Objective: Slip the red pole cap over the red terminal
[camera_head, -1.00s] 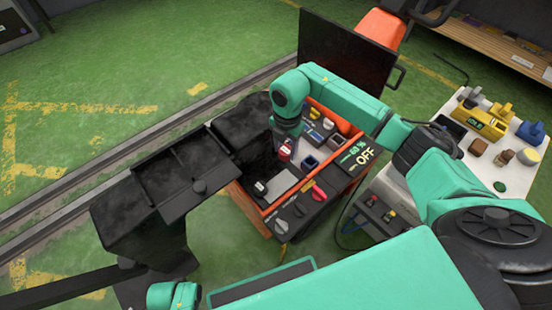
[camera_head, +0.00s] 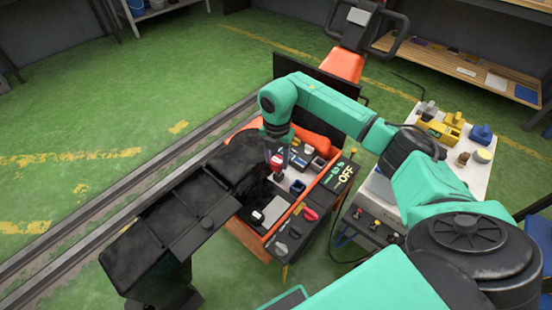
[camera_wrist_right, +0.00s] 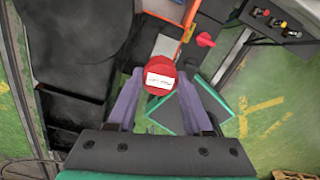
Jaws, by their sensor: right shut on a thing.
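The red pole cap (camera_wrist_right: 161,66), with a white label on its face, is between the two purple fingers of my right gripper (camera_wrist_right: 158,92) in the right wrist view. In the head view the right gripper (camera_head: 277,153) points down over the orange-framed unit, with the red cap (camera_head: 276,168) at its tip. The gripper is shut on the cap and holds it above the open bay. I cannot make out the red terminal; the cap and gripper may hide it. My left gripper is out of view.
A red knob (camera_head: 310,214) sits on the unit's front panel; it also shows in the wrist view (camera_wrist_right: 205,40). A black box structure (camera_head: 185,215) stands close on the left. A white table (camera_head: 478,172) with several parts stands at right. Green floor is free at left.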

